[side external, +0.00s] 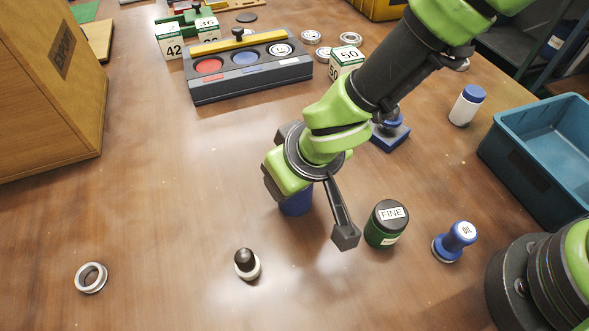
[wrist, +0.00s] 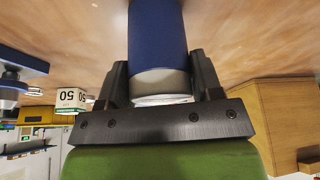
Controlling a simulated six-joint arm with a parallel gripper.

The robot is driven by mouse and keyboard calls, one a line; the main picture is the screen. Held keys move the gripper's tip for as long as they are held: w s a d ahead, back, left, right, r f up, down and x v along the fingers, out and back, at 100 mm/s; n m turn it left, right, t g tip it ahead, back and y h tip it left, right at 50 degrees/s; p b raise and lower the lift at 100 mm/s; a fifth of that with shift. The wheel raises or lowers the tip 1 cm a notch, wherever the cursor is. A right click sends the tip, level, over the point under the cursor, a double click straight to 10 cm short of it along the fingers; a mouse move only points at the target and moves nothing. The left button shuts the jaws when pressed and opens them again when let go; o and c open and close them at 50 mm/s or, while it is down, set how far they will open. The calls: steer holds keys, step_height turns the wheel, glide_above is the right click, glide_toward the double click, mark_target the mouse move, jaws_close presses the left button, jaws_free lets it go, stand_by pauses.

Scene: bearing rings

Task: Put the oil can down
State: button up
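The oil can, a blue cylinder (side external: 296,203), is below my gripper (side external: 284,185) near the middle of the table in the side view. Most of it is hidden behind my gripper. In the wrist view the blue can (wrist: 157,35) has a silver band and a pale end near the palm.
A green jar marked FINE (side external: 386,224) and a blue stamp-like piece (side external: 455,241) stand to the right. A black-knobbed piece (side external: 247,264) and a metal ring (side external: 91,277) are in front. A grey tray (side external: 250,82) lies behind, a blue bin (side external: 530,185) right. The left-centre table is clear.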

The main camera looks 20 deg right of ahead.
steer(key=o, duration=0.4)
steer(key=shift+c, duration=0.2)
steer(key=shift+r, duration=0.15)
steer(key=v, duration=1.2)
steer(key=d+r+m, duration=0.4)
steer(key=d+r, duration=0.6)
steer(key=d, duration=0.2)
steer(key=s+d+r+m+t, duration=0.3)
steer(key=s+d+r, duration=0.2)
steer(key=s+d, duration=0.5)
steer(key=shift+d+y, duration=0.4)
steer(key=shift+d, duration=0.2)
